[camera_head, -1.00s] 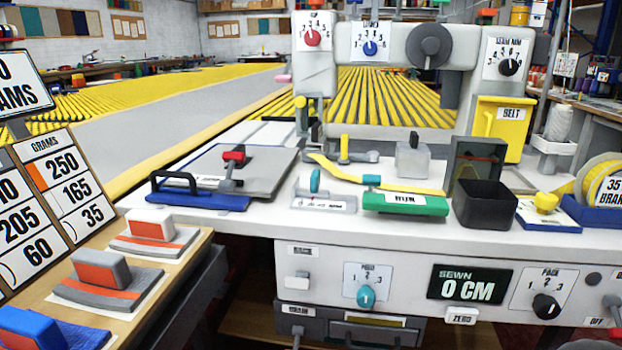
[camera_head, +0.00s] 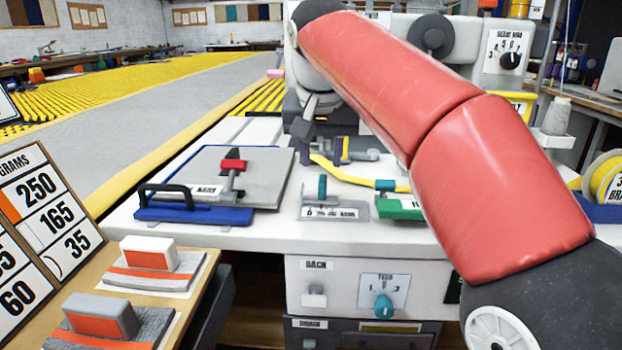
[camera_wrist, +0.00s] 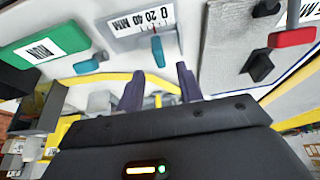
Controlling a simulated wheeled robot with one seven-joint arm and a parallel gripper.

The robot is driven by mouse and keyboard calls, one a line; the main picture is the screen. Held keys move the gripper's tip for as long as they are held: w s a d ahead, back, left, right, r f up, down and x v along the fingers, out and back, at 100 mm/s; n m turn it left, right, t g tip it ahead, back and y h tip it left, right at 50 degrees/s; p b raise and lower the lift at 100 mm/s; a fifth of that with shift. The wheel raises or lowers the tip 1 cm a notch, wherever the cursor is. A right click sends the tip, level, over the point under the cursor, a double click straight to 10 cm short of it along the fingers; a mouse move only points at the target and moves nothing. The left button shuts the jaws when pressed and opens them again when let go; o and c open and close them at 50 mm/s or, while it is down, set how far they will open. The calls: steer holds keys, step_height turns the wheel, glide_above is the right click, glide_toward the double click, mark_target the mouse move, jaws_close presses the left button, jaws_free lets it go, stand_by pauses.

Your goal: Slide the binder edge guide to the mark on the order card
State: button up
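A teal upright knob (camera_head: 322,187) stands on a small grey plate with a millimetre scale (camera_head: 335,213), which looks like the edge guide. In the wrist view the knob (camera_wrist: 157,51) rises by the scale marked 0 20 40 MM (camera_wrist: 142,18). My gripper (camera_head: 322,150) is over the bench just behind the plate. In the wrist view its two dark fingers (camera_wrist: 160,86) are spread with a gap between them, apart from the knob. A yellow strip (camera_wrist: 155,82) shows beyond the fingers. I cannot make out an order card with a readable mark.
A green block (camera_head: 400,208) with a label lies right of the plate, partly behind my arm. Sewing dials line the machine behind. The bench front by the plate is clear.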

mark_target(323, 180)
steer(key=b+x, duration=0.1)
steer(key=x, duration=0.6)
steer(key=shift+d+f, duration=0.1)
steer(key=shift+f, duration=0.1)
steer(key=shift+c, duration=0.2)
jaws_close()
